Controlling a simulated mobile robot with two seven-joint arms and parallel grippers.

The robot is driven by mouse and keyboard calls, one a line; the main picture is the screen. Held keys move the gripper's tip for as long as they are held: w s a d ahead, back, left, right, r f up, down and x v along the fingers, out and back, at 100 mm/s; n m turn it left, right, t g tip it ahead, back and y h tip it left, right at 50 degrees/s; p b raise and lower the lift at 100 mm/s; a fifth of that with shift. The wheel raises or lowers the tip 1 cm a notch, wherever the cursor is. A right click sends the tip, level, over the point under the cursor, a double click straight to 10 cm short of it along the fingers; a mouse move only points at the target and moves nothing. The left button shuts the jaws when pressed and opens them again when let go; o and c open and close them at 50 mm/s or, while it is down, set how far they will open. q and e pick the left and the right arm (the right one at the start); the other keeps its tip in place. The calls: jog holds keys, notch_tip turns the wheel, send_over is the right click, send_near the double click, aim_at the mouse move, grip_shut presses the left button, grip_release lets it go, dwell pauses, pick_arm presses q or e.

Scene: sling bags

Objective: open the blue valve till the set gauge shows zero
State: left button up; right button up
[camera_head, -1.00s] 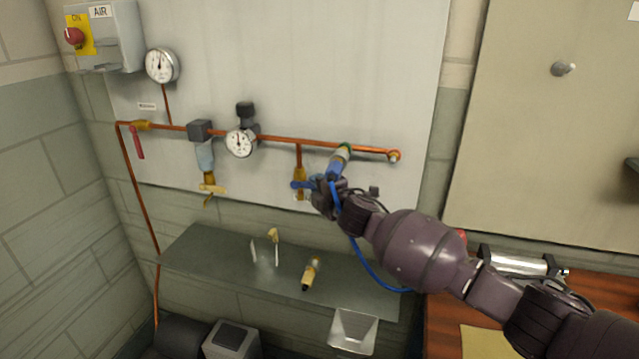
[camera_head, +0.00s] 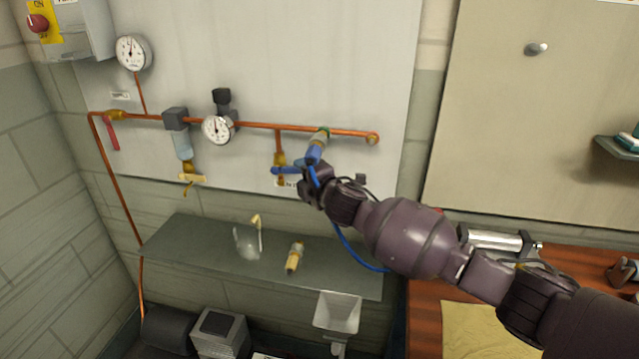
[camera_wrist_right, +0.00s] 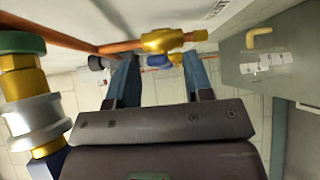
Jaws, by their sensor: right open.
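The blue valve has a brass body (camera_head: 280,160) below the copper pipe and a blue lever (camera_head: 285,171) pointing left. In the right wrist view its brass body (camera_wrist_right: 165,40) and blue handle (camera_wrist_right: 160,61) show between and beyond the fingertips. My right gripper (camera_head: 308,180) is just right of the lever; in the wrist view my right gripper (camera_wrist_right: 160,78) is open and empty, its fingers either side of the handle's line. Contact cannot be told. A gauge (camera_head: 217,130) sits on the pipe, another gauge (camera_head: 133,52) higher left. Their dials are too small to read. My left gripper is out of view.
A hose coupling (camera_head: 317,142) with a blue hose (camera_head: 355,250) hangs close beside my right gripper. A red lever (camera_head: 112,133) is at far left. A grey shelf (camera_head: 200,235) below carries a brass fitting (camera_head: 294,257). A wooden bench (camera_head: 425,310) is at right.

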jog(key=v, duration=0.8)
jog(key=shift+s+p, duration=0.15)
jog(key=shift+p, duration=0.25)
jog(key=shift+c, duration=0.3)
